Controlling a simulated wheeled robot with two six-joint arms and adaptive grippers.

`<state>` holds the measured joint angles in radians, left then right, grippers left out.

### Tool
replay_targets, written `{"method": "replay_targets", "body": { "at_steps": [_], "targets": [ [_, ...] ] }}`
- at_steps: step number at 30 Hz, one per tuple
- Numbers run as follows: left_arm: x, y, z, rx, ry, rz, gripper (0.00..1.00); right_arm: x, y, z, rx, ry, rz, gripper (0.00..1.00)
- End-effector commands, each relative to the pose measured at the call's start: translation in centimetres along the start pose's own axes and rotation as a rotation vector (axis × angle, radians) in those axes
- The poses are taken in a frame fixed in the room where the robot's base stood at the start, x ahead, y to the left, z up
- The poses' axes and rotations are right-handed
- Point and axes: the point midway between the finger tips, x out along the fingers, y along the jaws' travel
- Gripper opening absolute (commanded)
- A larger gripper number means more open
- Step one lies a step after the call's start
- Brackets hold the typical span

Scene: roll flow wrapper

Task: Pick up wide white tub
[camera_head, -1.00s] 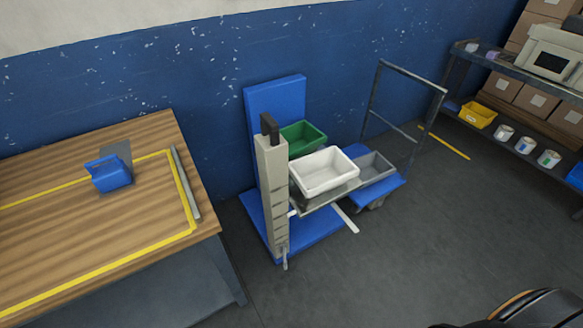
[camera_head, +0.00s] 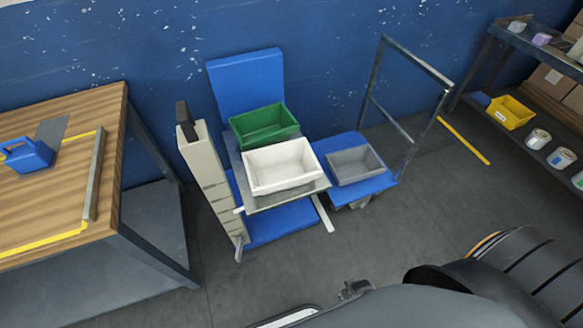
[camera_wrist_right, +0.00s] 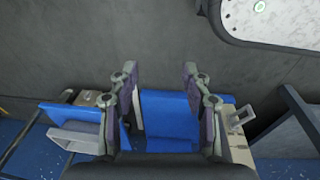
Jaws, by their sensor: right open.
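The wide white tub (camera_head: 281,166) sits upright on the grey platform (camera_head: 262,207) of a lift stand in the head view. A green tub (camera_head: 263,124) stands right behind it. A smaller grey tub (camera_head: 355,164) rests on a blue cart to its right. My right gripper (camera_wrist_right: 161,84) is open and empty in the right wrist view, its two fingers well apart. The white tub cannot be made out there; a grey tub (camera_wrist_right: 75,137) shows at the left. My left gripper is not in view.
The lift's grey column (camera_head: 205,170) stands left of the white tub, and the cart's handle frame (camera_head: 418,66) rises at the right. A wooden table (camera_head: 60,190) is at the left, a shelf with a yellow bin (camera_head: 510,113) at the right. Open floor lies in front.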

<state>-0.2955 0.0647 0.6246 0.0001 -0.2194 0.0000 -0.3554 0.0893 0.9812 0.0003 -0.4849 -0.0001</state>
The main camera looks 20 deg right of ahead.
Motion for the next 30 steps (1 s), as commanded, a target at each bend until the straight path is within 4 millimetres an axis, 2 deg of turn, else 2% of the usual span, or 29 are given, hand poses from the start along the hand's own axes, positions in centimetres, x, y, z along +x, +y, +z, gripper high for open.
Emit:
{"method": "replay_targets", "body": {
  "at_steps": [1, 3, 6, 10, 20, 24, 26, 30],
  "targets": [
    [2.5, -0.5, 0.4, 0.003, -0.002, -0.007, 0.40, 0.3, -0.1, -3.4, -0.003, 0.030, 0.001, 0.49],
    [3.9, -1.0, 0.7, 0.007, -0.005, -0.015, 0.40, -1.7, -0.1, -7.2, -0.008, 0.051, 0.003, 0.49],
    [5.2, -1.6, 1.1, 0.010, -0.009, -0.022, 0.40, -5.1, -0.2, -10.9, -0.013, 0.074, 0.005, 0.49],
    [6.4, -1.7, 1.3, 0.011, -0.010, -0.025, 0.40, -9.0, -0.4, -13.7, -0.018, 0.097, 0.006, 0.49],
    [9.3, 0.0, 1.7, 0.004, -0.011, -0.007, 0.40, -17.4, -0.8, -17.1, -0.052, 0.143, 0.010, 0.49],
    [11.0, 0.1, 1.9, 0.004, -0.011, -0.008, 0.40, -20.7, -0.9, -19.5, -0.163, 0.164, 0.021, 0.49],
    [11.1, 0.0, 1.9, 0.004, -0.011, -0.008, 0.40, -21.0, -0.9, -20.9, -0.242, 0.158, 0.027, 0.49],
    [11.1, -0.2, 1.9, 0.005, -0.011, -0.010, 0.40, -20.5, -0.9, -24.2, -0.416, 0.144, 0.033, 0.49]
  ]
}}
